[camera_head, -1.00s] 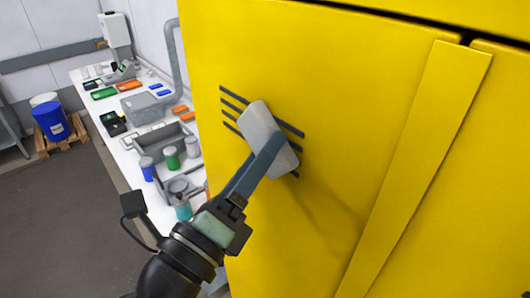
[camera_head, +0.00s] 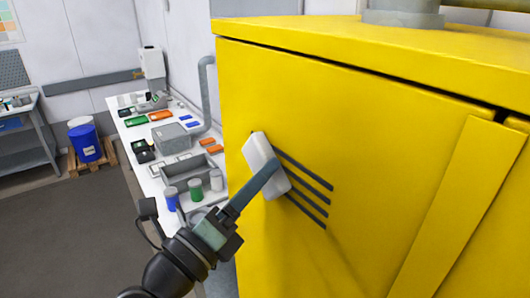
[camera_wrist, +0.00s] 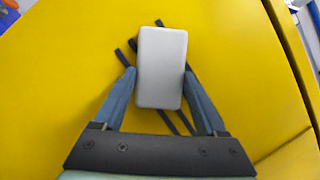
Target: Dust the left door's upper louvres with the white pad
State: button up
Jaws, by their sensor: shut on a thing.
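The white pad (camera_head: 262,162) is held in my gripper (camera_head: 270,168), at the left end of the upper louvres (camera_head: 310,190) on the yellow left door (camera_head: 380,150). The louvres are several dark slanted slots; the pad hides their left ends. In the wrist view the pad (camera_wrist: 161,68) sits between my two blue-grey fingers (camera_wrist: 160,88), with the dark slots (camera_wrist: 178,118) showing around it. The pad looks close against the door; whether it touches cannot be told for sure.
A white bench (camera_head: 150,182) left of the cabinet carries bins, jars and small parts. A grey pipe (camera_head: 206,95) rises beside the cabinet. A blue drum (camera_head: 86,143) stands on a pallet at the far left. The door right of the louvres is clear.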

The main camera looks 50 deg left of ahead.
jog(key=shift+a, duration=0.2)
jog(key=s, duration=0.6)
jog(key=shift+a+p, duration=0.25)
jog(key=shift+p, duration=0.1)
jog(key=shift+s, duration=0.1)
jog(key=s, duration=0.3)
jog(key=shift+a, duration=0.15)
jog(key=shift+w, duration=0.15)
dwell(1.0)
jog(key=w+f, duration=0.1)
jog(key=w, duration=0.5)
jog(key=shift+w+d+f, duration=0.3)
jog(key=shift+f, duration=0.1)
